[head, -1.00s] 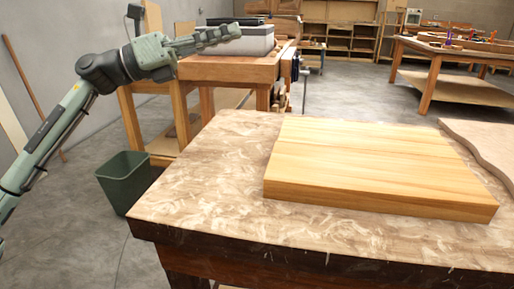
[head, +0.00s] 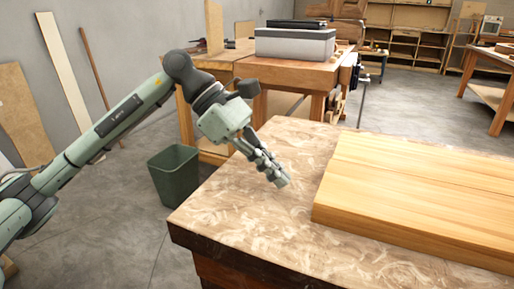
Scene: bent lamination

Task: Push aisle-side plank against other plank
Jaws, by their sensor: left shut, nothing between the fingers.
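Pale yellow wooden planks lie flat on the worktable (head: 240,215), cut off by the right edge of the head view. A faint line along the top seems to part a near plank (head: 400,208) from a far plank (head: 420,160). I see no clear gap between them. My left gripper (head: 281,182) is shut and empty. It points down and to the right over the table, left of the planks and apart from them. Its height above the table is hard to tell. My right gripper is not in view.
A dark green bin (head: 175,178) stands on the floor left of the table. Behind is a wooden bench (head: 290,73) with a grey case (head: 295,43) on it. The left part of the tabletop is bare.

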